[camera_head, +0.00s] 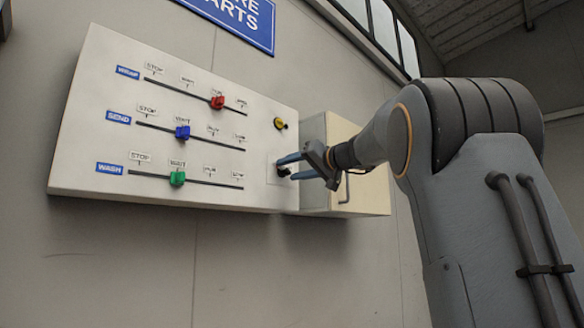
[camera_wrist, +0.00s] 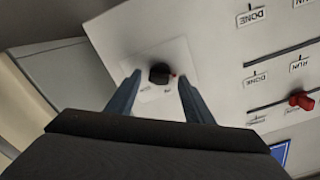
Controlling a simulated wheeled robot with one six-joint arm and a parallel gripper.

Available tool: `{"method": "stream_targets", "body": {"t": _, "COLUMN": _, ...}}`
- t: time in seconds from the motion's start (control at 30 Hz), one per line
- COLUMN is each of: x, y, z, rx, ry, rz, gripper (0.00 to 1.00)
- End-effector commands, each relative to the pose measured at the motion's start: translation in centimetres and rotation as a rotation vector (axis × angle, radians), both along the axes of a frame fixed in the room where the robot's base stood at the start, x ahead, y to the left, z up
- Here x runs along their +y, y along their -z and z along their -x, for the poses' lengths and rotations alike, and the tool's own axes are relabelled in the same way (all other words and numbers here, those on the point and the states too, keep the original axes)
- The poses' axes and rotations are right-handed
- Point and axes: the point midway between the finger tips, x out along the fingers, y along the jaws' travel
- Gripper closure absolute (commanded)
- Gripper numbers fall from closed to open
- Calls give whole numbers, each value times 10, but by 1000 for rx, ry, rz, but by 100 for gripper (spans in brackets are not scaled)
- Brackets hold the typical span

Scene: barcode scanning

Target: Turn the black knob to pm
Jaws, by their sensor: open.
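My gripper (camera_wrist: 158,78) is open, with one blue-grey finger on each side of the knob and a gap visible on both sides. In the head view my gripper (camera_head: 288,167) reaches the panel's lower right, and its fingers partly cover the black knob (camera_head: 283,171).
The white panel (camera_head: 90,75) holds three slider rows with a red slider (camera_head: 217,102), a blue slider (camera_head: 182,132) and a green slider (camera_head: 177,178). A yellow knob (camera_head: 279,124) is above my gripper. A beige box (camera_head: 345,130) with a handle adjoins the panel's right.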

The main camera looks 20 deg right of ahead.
Motion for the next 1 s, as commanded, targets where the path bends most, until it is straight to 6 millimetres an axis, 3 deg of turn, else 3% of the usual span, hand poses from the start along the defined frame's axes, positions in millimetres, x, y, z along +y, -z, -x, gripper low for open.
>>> {"method": "stream_targets", "body": {"t": 0.17, "x": 0, "y": 0, "z": 0, "rx": 0, "ry": 0, "rz": 0, "gripper": 54}}
{"method": "stream_targets", "body": {"t": 0.4, "x": 0, "y": 0, "z": 0, "rx": 0, "ry": 0, "rz": 0, "gripper": 93}}
{"method": "stream_targets", "body": {"t": 0.77, "x": 0, "y": 1, "z": 0, "rx": 22, "ry": 0, "rz": -53, "gripper": 93}}
{"method": "stream_targets", "body": {"t": 1.0, "x": -1, "y": 2, "z": 0, "rx": 82, "ry": 0, "rz": -201, "gripper": 93}}
